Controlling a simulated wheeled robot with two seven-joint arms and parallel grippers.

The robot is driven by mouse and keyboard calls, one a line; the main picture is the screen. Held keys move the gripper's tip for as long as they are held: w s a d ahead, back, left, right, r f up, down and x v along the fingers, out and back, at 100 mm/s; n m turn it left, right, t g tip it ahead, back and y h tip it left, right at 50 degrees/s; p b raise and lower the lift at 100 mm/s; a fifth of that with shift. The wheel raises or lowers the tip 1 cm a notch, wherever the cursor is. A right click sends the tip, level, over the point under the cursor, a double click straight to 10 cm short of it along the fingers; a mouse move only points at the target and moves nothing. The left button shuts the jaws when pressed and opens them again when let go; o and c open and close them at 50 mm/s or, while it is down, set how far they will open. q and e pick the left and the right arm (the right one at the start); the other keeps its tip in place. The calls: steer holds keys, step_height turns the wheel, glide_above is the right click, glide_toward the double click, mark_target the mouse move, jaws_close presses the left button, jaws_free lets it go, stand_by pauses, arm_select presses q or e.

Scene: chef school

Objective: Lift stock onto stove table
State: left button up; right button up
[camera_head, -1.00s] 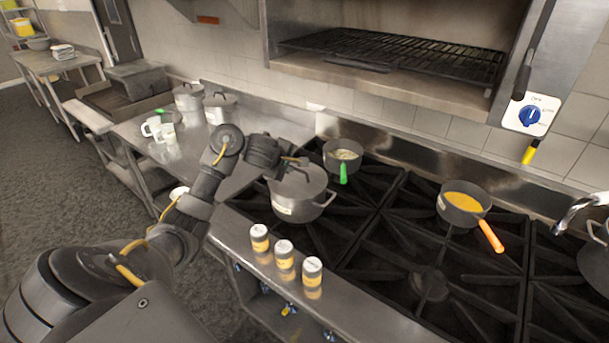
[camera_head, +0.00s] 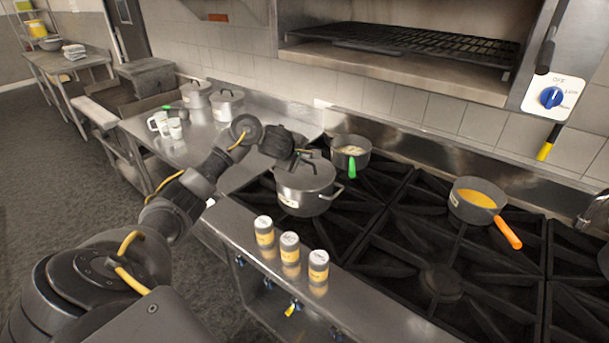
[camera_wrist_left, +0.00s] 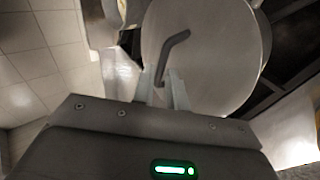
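A large grey lidded pot (camera_head: 304,192) with side handles and a pale label stands upright at the left end of the black stove grates (camera_head: 440,283). My left gripper (camera_head: 303,155) is above it at the lid handle. In the left wrist view the round lid (camera_wrist_left: 205,50) fills the upper middle. The bent lid handle (camera_wrist_left: 174,52) reaches down between the two fingers of my left gripper (camera_wrist_left: 162,88). I cannot tell whether the fingers press on the handle. My right gripper is not in view.
A small pan with a green handle (camera_head: 352,170) stands behind the pot. A pan of orange soup (camera_head: 477,198) is to the right. Three canisters (camera_head: 290,246) line the front ledge. The steel counter (camera_head: 235,178) at left holds two lidded pots (camera_head: 227,104) and white mugs (camera_head: 158,123).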

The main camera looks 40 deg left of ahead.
mark_target(305, 160)
arm_select(q)
steer(key=x, duration=0.3)
steer(key=shift+s+a+f+b, duration=0.1)
steer(key=shift+a+f+b, duration=0.05)
steer(key=shift+b, duration=0.25)
steer(key=shift+w+a+f, duration=0.1)
steer(key=shift+w+f, duration=0.35)
steer(key=shift+w, duration=0.1)
jaws_close()
steer(key=shift+r, duration=0.1)
